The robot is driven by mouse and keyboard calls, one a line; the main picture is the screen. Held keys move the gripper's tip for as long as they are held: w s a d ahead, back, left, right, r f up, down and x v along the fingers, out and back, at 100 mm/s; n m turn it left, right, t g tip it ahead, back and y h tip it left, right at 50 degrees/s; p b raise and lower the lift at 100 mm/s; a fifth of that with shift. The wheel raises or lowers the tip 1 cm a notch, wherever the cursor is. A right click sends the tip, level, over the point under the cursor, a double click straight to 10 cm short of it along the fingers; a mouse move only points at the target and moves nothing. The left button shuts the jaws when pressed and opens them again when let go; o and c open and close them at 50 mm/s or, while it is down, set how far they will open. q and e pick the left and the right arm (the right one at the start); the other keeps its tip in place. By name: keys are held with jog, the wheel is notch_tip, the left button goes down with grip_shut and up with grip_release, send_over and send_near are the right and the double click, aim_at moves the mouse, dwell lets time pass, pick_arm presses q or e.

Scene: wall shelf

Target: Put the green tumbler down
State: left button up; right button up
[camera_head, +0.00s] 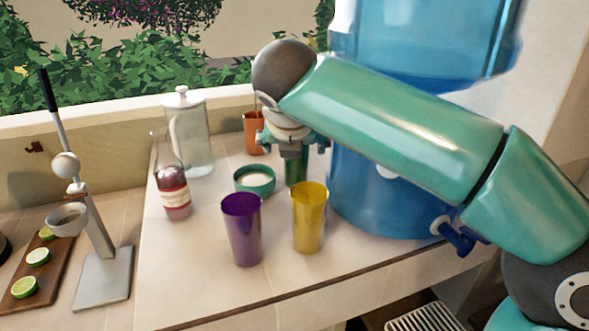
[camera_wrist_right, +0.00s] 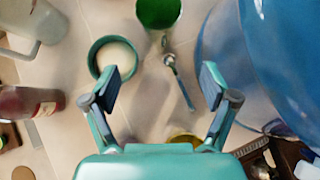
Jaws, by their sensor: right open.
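The green tumbler (camera_head: 296,171) stands upright on the pale counter, behind the yellow tumbler (camera_head: 310,218) and just right of a green bowl (camera_head: 255,181). My right gripper (camera_head: 293,145) is above it in the head view and hides its top. In the wrist view the green tumbler (camera_wrist_right: 158,12) is at the top edge, partly cut off. It lies beyond the open fingers of my right gripper (camera_wrist_right: 161,84), with nothing between them. My left gripper is not in view.
A purple tumbler (camera_head: 242,229) stands left of the yellow one. An orange tumbler (camera_head: 254,133), a bottle (camera_head: 174,190) and a glass pitcher (camera_head: 190,135) stand behind. A large blue water dispenser (camera_head: 375,195) is close on the right. A spoon-like utensil (camera_wrist_right: 181,82) shows below the fingers.

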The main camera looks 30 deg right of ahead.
aim_at(296, 163)
jog(key=b+x, duration=0.1)
jog(key=x, duration=1.3)
jog(key=shift+w+d, duration=0.1)
jog(key=c, duration=1.6)
jog(key=shift+o, duration=0.2)
jog(key=shift+r, duration=0.15)
